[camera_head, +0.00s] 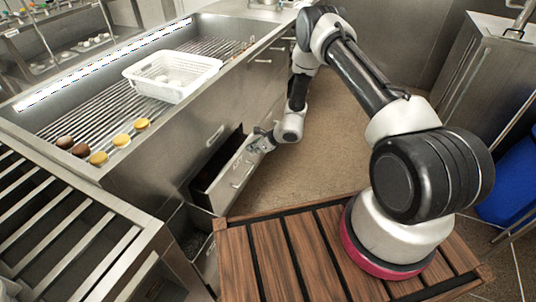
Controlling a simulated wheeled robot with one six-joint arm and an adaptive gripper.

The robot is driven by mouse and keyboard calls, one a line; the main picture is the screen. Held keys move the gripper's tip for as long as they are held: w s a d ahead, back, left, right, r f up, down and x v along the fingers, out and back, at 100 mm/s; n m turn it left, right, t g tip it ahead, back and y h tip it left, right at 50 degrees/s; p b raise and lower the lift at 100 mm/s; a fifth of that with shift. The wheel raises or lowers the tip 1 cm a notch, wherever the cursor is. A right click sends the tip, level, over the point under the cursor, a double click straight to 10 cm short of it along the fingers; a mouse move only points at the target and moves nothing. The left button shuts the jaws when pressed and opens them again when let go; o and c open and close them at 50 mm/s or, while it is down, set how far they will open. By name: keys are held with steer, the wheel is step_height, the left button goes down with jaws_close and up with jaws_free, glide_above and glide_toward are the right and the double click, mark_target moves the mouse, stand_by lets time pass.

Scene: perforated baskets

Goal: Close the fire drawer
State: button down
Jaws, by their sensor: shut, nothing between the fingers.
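An open drawer (236,173) sticks out from the front of the stainless steel counter in the lower middle of the view. Its dark inside shows at the left, and a handle is on its front panel. My gripper (257,146) is shut and empty. It is at the far upper end of the drawer's front panel. I cannot tell whether it touches the panel. The wrist hides part of that end.
The counter's grill rack holds a white perforated basket (172,75) and several brown and yellow round pieces (98,158). A slatted metal rack (70,225) stands at the left. Tan floor (330,150) is clear right of the drawer. A steel cabinet (480,75) and blue bin (513,185) stand right.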

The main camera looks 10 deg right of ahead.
mark_target(243, 145)
steer(key=shift+w+a, duration=0.8)
steer(key=shift+a, duration=0.2)
steer(key=shift+w+a, duration=0.8)
steer(key=shift+a, duration=0.2)
